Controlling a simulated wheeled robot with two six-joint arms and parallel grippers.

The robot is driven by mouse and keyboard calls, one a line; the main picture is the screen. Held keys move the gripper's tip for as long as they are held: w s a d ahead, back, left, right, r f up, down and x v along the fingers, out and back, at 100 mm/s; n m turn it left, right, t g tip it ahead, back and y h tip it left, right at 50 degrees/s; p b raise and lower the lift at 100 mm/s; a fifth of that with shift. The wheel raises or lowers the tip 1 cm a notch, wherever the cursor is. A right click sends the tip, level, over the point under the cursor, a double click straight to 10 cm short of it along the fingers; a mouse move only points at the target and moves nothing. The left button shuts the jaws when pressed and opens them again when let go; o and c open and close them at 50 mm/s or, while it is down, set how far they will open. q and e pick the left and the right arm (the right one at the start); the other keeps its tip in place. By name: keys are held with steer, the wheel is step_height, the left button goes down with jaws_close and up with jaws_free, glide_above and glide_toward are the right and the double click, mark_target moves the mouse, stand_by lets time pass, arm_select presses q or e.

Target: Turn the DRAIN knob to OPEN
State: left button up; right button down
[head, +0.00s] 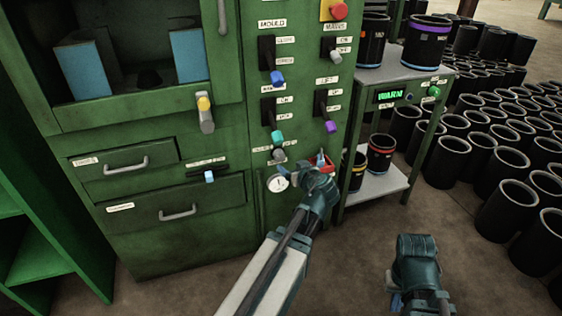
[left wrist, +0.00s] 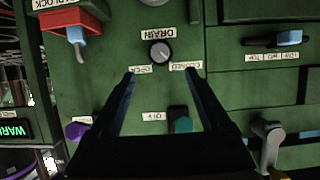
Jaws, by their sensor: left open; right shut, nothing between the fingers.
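The DRAIN knob (left wrist: 160,52) is a small round dark knob with a light face on the green panel, seen upside down in the left wrist view. The OPEN label (left wrist: 138,69) lies to its left there, the CLOSED label (left wrist: 186,66) to its right. I cannot tell surely where its pointer aims. In the head view the knob (head: 279,155) is small, above a round gauge. My left gripper (left wrist: 160,72) is open, its fingers spread either side of the knob in the picture, apparently not touching it. My right gripper (head: 394,282) is shut and empty over the floor, low right.
A red interlock box (left wrist: 75,22) with a blue handle is close beside the knob. The teal-tipped lever (left wrist: 180,122) and purple-tipped lever (left wrist: 77,131) stick out nearby. A grey-topped stand (head: 400,70) with sleeves is to the right; black sleeves (head: 505,208) crowd the floor.

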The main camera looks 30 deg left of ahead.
mark_target(280, 158)
arm_select(q)
steer(key=b+x, duration=0.4)
steer(key=x, duration=0.7)
steer(key=shift+w+a+f, duration=0.2)
steer(key=shift+a+f, duration=0.05)
jaws_close()
